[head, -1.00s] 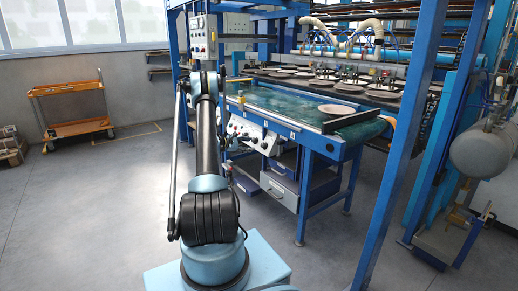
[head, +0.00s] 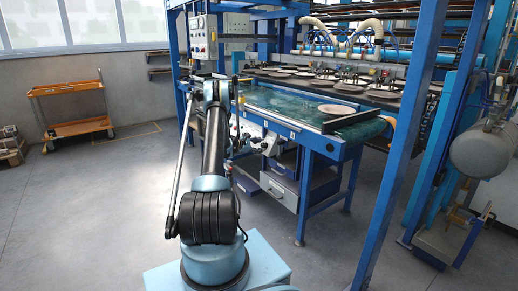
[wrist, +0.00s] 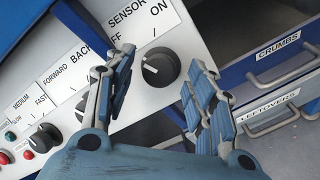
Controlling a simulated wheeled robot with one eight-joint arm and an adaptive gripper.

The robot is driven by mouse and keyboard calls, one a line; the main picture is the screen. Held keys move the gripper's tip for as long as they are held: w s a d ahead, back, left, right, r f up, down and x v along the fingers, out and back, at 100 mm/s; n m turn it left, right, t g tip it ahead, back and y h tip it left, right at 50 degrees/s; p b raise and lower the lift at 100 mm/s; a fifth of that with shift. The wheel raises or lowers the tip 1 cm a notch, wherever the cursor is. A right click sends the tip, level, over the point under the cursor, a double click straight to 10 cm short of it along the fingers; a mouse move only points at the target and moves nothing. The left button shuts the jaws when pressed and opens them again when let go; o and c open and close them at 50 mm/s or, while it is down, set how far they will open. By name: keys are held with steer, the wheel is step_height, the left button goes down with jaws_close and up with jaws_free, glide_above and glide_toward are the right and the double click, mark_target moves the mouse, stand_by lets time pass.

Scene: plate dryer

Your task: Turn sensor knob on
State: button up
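The sensor knob (wrist: 160,67) is black and round with a pale pointer mark, on a white control panel (wrist: 174,38). It sits below the labels "SENSOR" and "ON"; the "OFF" label is partly hidden by a finger. My gripper (wrist: 163,82) is open, with one blue-grey finger left of the knob and the other to its right. Gaps show between the fingers and the knob. In the head view my gripper is small near the front of the conveyor table, and the knob cannot be made out there.
Another black knob (wrist: 83,110) is left of the sensor knob, partly behind a finger. A further knob (wrist: 45,138) and small red and green buttons lie farther left. Drawers labelled "CRUMBS" and "LEFTOVERS" with protruding handles (wrist: 284,67) are at right.

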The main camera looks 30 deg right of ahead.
steer(key=c, duration=0.9)
steer(key=shift+m, duration=0.3)
steer(key=m+g, duration=0.1)
steer(key=m, duration=0.5)
steer(key=shift+y, duration=0.3)
steer(key=m+g+y, duration=0.1)
steer(key=m, duration=0.5)
steer(key=shift+w+r, duration=0.1)
steer(key=shift+m, duration=0.4)
steer(key=shift+g, duration=0.3)
steer(key=o, duration=1.1)
steer(key=shift+c, duration=0.2)
steer(key=shift+w, duration=0.1)
